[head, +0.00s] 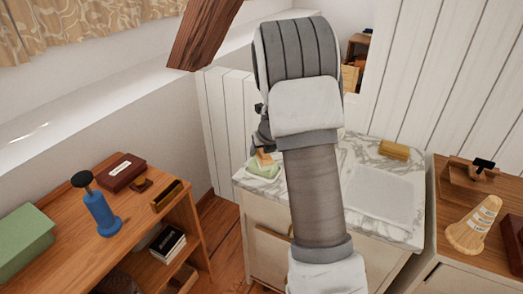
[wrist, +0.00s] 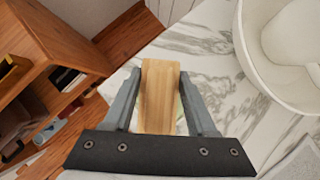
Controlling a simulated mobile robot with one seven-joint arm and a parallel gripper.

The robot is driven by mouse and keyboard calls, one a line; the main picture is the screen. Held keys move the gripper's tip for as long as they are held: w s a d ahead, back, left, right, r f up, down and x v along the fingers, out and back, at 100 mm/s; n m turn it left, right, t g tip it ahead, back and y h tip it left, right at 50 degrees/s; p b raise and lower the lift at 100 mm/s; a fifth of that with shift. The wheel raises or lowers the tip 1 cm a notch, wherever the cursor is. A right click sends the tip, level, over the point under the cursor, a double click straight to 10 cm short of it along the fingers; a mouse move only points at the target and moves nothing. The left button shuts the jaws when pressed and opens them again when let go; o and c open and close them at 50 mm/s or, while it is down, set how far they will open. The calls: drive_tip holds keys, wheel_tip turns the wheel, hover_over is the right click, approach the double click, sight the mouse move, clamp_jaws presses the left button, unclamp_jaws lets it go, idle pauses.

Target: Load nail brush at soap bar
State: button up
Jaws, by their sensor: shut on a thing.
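My gripper (wrist: 160,88) is shut on the wooden nail brush (wrist: 160,98), whose tan back fills the space between its two fingers in the wrist view. In the head view a small part of the brush (head: 264,157) shows left of my arm, over the marble top. The pale green soap bar (head: 264,171) lies at the left end of the marble top, just under the brush. In the wrist view only a thin greenish sliver shows beside the brush. The bristles are hidden, so I cannot tell whether brush and soap touch.
The marble washstand top (head: 352,152) carries a brass-coloured cylinder (head: 394,150) at the back. A white basin (wrist: 250,50) stands right of the gripper in the wrist view. A wooden shelf unit (head: 150,222) is at left, a wooden cabinet (head: 440,240) at right. My arm hides the middle.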

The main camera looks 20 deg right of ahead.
idle(0.3)
wheel_tip(320, 180, up, 7)
drive_tip(key=p, duration=0.7)
drive_tip(key=shift+p, duration=0.3)
idle(0.5)
